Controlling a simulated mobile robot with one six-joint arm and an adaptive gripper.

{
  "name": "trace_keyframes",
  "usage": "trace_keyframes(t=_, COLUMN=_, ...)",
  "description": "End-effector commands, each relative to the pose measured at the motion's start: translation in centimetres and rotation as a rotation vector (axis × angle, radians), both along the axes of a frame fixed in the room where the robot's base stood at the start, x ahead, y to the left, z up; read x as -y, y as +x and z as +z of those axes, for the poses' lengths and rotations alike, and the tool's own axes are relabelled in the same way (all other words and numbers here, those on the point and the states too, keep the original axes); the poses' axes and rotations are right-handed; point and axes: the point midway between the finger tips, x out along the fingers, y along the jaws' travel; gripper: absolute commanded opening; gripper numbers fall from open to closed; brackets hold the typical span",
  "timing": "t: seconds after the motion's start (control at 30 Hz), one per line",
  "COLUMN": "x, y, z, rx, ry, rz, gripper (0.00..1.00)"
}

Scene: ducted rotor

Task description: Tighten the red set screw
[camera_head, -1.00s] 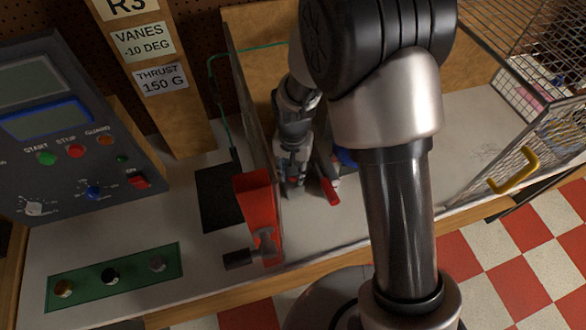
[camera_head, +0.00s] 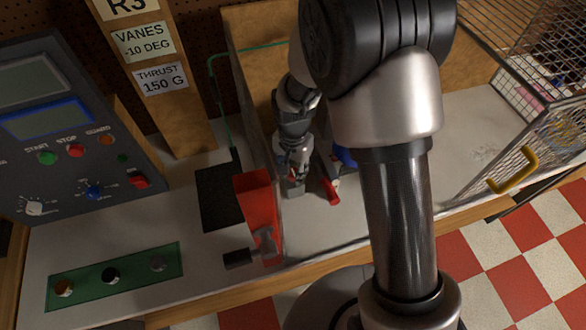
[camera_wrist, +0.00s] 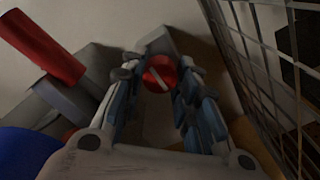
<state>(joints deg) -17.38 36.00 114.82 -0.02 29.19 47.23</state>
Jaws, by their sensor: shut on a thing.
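The red set screw (camera_wrist: 160,73) shows in the wrist view as a round red head with a pale slot across it. It sits between the fingertips of my gripper (camera_wrist: 160,80), which is shut on it from both sides. In the head view my gripper (camera_head: 294,172) points down near the bench, behind the red clamp. There the screw is hidden by the fingers. A grey block (camera_wrist: 160,41) shows just beyond the fingertips in the wrist view.
A red-handled lever (camera_head: 330,190) is close to the right of my gripper; its handle (camera_wrist: 42,45) is at upper left in the wrist view. A blue part (camera_head: 345,157) is behind it. Wire mesh (camera_wrist: 265,75) runs close on the wrist view's right.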

Motion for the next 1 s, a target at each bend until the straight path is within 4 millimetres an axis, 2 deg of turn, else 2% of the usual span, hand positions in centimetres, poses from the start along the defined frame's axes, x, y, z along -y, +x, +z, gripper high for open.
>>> trace_keyframes(t=0.3, x=0.0, y=0.0, z=0.0, rx=0.000, ry=0.000, rz=0.000, gripper=0.49)
trace_keyframes(t=0.67, x=0.0, y=0.0, z=0.3, rx=0.001, ry=0.000, rz=0.000, gripper=0.49)
trace_keyframes(t=0.77, x=0.0, y=0.1, z=1.4, rx=0.005, ry=0.002, rz=0.000, gripper=0.49)
trace_keyframes(t=1.0, x=0.0, y=0.2, z=6.4, rx=0.007, ry=0.002, rz=0.000, gripper=0.49)
